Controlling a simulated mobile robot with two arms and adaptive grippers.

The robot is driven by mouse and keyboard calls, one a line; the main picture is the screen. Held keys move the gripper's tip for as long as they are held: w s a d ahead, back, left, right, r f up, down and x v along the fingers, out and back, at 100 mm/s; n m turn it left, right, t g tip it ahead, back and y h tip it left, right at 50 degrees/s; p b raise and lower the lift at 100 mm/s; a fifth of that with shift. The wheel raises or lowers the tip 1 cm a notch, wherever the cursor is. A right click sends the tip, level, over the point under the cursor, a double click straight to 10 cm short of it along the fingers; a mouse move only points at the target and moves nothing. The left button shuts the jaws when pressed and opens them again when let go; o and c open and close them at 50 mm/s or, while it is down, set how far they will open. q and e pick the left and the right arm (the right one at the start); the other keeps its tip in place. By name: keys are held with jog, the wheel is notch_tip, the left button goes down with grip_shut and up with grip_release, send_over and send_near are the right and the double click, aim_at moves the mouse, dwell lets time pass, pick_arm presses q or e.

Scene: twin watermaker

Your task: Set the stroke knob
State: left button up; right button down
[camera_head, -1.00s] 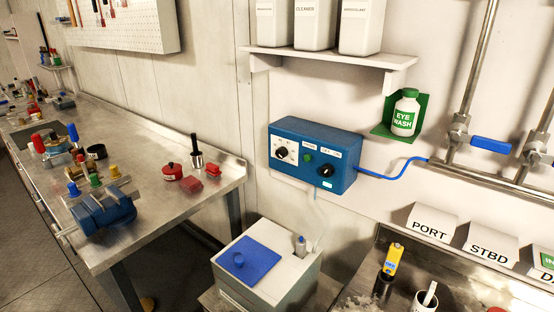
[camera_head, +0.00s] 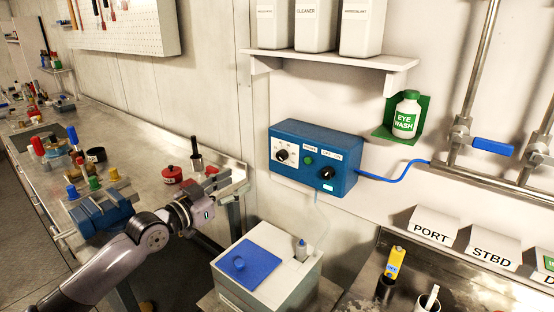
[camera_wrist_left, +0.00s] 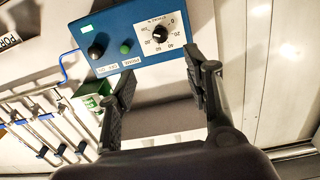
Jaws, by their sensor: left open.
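The blue control box (camera_head: 313,180) hangs on the wall in the head view. Its stroke knob (camera_head: 282,155) is a black dial on a white scale plate at the box's left. In the left wrist view the box appears turned over, and the stroke knob (camera_wrist_left: 160,35) lies beyond and between the fingertips, with the numbered scale around it. My left gripper (camera_head: 229,183) is open and empty, left of the box and apart from it. Its two dark fingers (camera_wrist_left: 160,75) show spread in the left wrist view. My right gripper is not in view.
A second black knob (camera_head: 326,172) and a green button (camera_head: 308,160) are on the same box. A white tank with a blue lid (camera_head: 250,264) stands below. A shelf (camera_head: 330,62) with white bottles is above. The metal bench (camera_head: 130,150) with a vise is left.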

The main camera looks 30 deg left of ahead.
pick_arm(q)
jog(key=p, duration=0.4)
send_near(279, 157)
jog(key=w, duration=0.6)
jog(key=w+d, duration=0.1)
jog(key=w, duration=0.2)
jog(key=shift+w, duration=0.1)
grip_shut()
dwell(0.3)
